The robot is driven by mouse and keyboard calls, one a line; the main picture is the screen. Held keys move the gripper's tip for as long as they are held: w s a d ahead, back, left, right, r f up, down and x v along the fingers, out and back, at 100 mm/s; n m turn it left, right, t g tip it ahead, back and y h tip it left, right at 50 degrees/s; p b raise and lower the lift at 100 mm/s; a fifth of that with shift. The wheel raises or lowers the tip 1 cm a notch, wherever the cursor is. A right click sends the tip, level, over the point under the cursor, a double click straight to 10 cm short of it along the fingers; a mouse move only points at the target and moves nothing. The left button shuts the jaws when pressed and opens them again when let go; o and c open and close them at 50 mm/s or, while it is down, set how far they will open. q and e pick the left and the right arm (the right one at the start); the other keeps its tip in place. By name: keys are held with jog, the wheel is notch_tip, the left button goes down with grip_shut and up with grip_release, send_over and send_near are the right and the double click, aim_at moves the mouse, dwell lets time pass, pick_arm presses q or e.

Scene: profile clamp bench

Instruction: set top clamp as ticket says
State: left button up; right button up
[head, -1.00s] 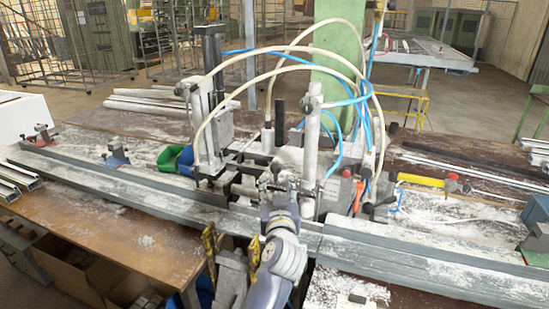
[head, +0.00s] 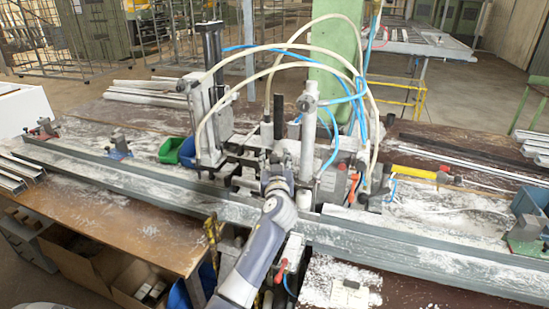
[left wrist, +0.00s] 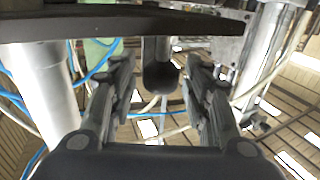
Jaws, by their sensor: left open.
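The clamp unit (head: 210,105) stands on the bench, with a tall vertical slide at left and a light vertical cylinder (head: 309,140) at right. A black upright handle (head: 278,118) shows behind my left gripper (head: 276,160). My left gripper is in front of the clamp unit, above the long rail. In the left wrist view, its two fingers (left wrist: 160,78) are apart, with a dark round-ended knob (left wrist: 160,77) visible between them; I cannot tell whether they touch it. No readable ticket shows. My right gripper is out of view.
Long grey rails (head: 400,250) run across the bench front. White and blue hoses loop above the clamp. Green and blue bins (head: 171,150) stand left of it, a yellow-handled tool (head: 415,173) lies right. A small pale piece (head: 350,295) lies at the front.

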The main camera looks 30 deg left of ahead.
pick_arm(q)
jog(key=shift+c, duration=1.4)
grip_shut()
jog(key=shift+r, duration=0.35)
notch_tip(320, 180, up, 3)
jog(key=shift+w+a+p, duration=0.1)
jog(key=shift+w+p, duration=0.05)
jog(key=shift+p, duration=0.5)
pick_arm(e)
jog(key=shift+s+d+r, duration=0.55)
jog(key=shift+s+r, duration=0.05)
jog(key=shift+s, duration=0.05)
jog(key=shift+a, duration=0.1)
